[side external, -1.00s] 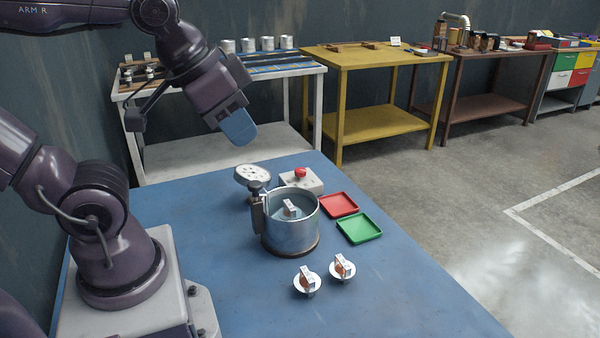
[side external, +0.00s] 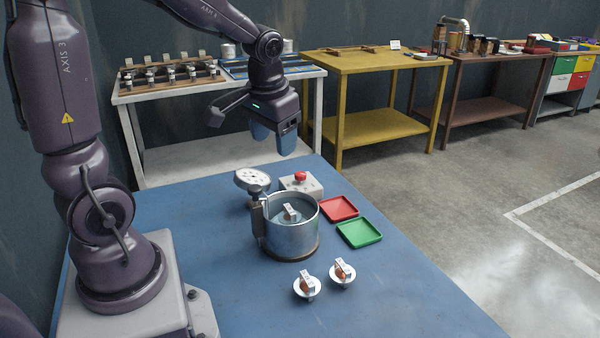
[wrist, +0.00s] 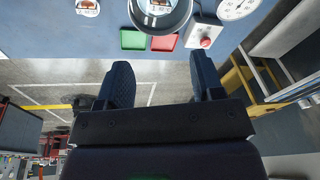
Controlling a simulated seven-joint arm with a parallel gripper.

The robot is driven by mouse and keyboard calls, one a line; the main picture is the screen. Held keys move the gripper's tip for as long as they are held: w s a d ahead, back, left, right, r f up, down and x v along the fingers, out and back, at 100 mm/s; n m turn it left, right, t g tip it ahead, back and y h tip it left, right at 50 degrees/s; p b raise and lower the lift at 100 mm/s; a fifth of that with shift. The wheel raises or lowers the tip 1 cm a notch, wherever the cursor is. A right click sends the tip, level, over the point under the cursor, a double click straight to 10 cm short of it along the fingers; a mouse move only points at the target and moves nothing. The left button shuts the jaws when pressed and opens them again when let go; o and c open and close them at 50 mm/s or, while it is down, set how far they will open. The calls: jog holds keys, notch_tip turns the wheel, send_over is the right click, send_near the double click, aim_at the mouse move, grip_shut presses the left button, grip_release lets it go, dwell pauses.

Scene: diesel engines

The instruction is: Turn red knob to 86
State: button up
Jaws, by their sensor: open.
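The red knob (side external: 300,176) sits on top of a small light-grey box (side external: 314,188) at the back of the blue table. A round dial gauge (side external: 252,180) stands just left of it; its reading is too small to make out. My gripper (side external: 274,148) is open and empty, in the air behind and above the box and gauge, fingers pointing down. In the wrist view the red knob (wrist: 205,42) and part of the gauge (wrist: 238,8) show at the top right, beyond my two spread fingers (wrist: 160,68).
A metal pot (side external: 292,237) holding a white-topped part stands in front of the box and gauge. A red tray (side external: 339,207) and a green tray (side external: 360,230) lie to its right. Two round white-rimmed parts (side external: 307,287) lie nearer the front. The table's right front is clear.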

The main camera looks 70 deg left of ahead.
aim_at(301, 174)
jog(key=w+a+f+n+t+y, duration=0.1)
jog(key=w+a+f+n, duration=0.2)
jog(key=w+a+f, duration=0.4)
jog(key=w+a+f+n+y, duration=0.1)
jog(key=w+a+f+n, duration=0.3)
jog(key=a, duration=0.6)
jog(key=x, duration=0.8)
jog(key=w+x, duration=0.1)
jog(key=x, duration=0.3)
jog(key=shift+w+d+f, duration=0.1)
jog(key=shift+w+f, duration=0.05)
jog(key=c, duration=0.9)
